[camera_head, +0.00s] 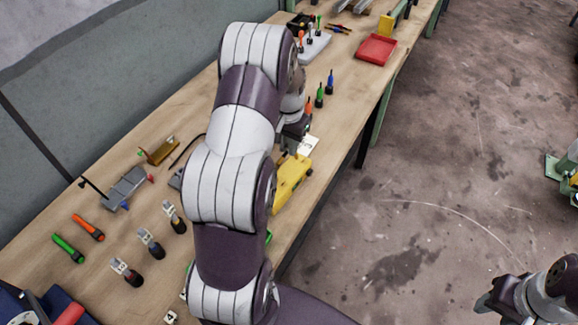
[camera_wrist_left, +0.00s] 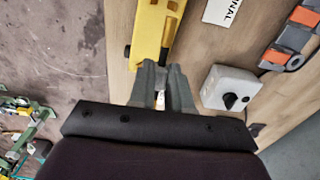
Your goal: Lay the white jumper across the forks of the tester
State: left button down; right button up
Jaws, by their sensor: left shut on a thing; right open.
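My left gripper (camera_wrist_left: 163,84) is shut on a small pale piece (camera_wrist_left: 160,101) that looks like the white jumper; the fingers hide most of it. In the head view my own left arm covers most of this gripper. A yellow device (camera_head: 291,182) lies on the bench by the gripper and also shows in the left wrist view (camera_wrist_left: 152,32), just beyond the fingertips. I cannot make out the tester's forks for certain. My right gripper (camera_head: 492,299) is open and empty over the floor at the lower right, away from the bench.
A white box with a black knob (camera_wrist_left: 232,86) stands beside the left fingers, with a lettered card (camera_wrist_left: 222,10) and orange-grey parts (camera_wrist_left: 295,32) beyond. The bench also holds a red tray (camera_head: 376,50), green (camera_head: 68,248) and orange (camera_head: 88,227) handles, and several tagged pieces (camera_head: 151,244).

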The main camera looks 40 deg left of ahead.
aim_at(289, 172)
pick_arm(q)
jog(key=shift+s+d+f, duration=0.6)
jog(key=shift+s+f, duration=0.15)
jog(key=shift+s, duration=0.05)
notch_tip(289, 172, down, 4)
jog(key=shift+d+r+p, duration=0.1)
jog(key=shift+p, duration=0.7)
jog(key=shift+f, duration=0.35)
jog(key=c, duration=1.1)
grip_release()
jog(key=shift+o, duration=0.2)
